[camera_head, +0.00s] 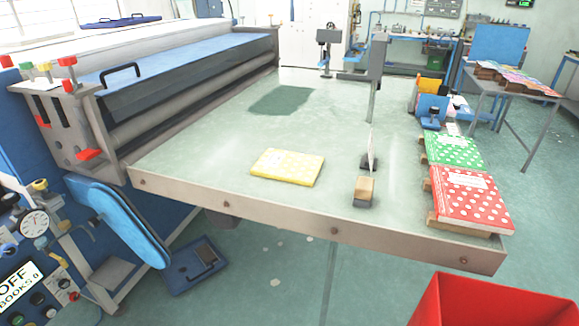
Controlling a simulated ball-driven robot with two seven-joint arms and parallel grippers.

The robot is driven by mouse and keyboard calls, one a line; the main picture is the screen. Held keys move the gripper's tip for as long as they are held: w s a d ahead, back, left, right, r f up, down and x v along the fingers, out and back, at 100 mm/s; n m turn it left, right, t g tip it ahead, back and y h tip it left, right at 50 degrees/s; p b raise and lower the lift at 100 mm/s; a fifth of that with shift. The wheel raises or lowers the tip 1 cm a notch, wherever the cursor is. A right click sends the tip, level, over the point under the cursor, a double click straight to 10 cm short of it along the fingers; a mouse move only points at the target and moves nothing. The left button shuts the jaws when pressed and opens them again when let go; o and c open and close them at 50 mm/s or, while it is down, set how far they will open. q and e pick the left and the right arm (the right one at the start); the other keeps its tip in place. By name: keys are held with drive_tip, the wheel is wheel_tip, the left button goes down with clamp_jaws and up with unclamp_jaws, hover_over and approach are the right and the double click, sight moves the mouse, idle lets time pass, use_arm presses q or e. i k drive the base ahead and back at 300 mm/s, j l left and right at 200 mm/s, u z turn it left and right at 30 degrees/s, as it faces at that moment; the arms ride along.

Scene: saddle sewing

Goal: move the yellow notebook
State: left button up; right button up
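A yellow notebook (288,167) with a pale dotted pattern lies flat on the machine's grey-green table (220,150), close to its front edge. Nothing touches it, and its whole top face shows. Neither of my grippers shows in the head view.
A small block with an upright plate (365,190) stands right of the notebook. Red (468,198) and green (453,150) dotted notebooks lie at the table's right edge. A red bin (490,300) is at the lower right. The table's middle is clear.

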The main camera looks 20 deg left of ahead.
sight(286, 165)
drive_tip(key=i+j+z, duration=0.1)
drive_tip(key=j+z, duration=0.25)
drive_tip(key=i+j+z, duration=0.1)
drive_tip(key=j+z, duration=0.6)
drive_tip(key=j, duration=0.2)
